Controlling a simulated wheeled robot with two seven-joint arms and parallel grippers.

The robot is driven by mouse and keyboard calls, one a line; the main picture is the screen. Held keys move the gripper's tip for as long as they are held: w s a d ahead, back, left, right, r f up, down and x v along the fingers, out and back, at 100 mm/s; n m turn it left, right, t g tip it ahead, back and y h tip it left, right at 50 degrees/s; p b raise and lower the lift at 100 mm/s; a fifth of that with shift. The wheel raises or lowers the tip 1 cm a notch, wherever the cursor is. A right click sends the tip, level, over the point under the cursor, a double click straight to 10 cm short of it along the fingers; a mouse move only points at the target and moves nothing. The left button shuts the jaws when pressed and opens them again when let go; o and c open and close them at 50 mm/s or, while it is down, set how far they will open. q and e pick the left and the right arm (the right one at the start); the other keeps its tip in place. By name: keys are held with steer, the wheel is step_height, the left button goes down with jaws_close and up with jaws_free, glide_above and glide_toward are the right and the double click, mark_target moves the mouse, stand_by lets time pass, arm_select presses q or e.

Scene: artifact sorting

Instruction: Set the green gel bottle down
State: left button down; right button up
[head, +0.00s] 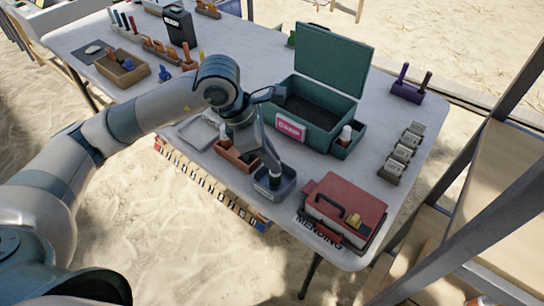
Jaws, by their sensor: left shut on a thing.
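The green gel bottle (275,180) shows as a small dark green shape with a pale band, just below the fingertips of my left gripper (273,166). My left gripper points down and is shut on the bottle, at the small blue-grey bin (262,193) near the table's front edge. The bottle's lower part is inside the bin's outline. I cannot tell whether it touches the bin's floor. My right gripper is not in view.
A red case (345,205) stands right of the bin, and an orange-brown tray (228,158) stands left of it. Behind is an open green box (318,105) with a pink label and a side bin holding a white-topped bottle (345,134). The table (395,190) has bare room at right.

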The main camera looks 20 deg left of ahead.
arm_select(q)
steer(key=shift+f, duration=0.15)
steer(key=c, duration=1.8)
jaws_free()
steer(key=shift+c, duration=0.2)
steer(key=shift+o, duration=0.9)
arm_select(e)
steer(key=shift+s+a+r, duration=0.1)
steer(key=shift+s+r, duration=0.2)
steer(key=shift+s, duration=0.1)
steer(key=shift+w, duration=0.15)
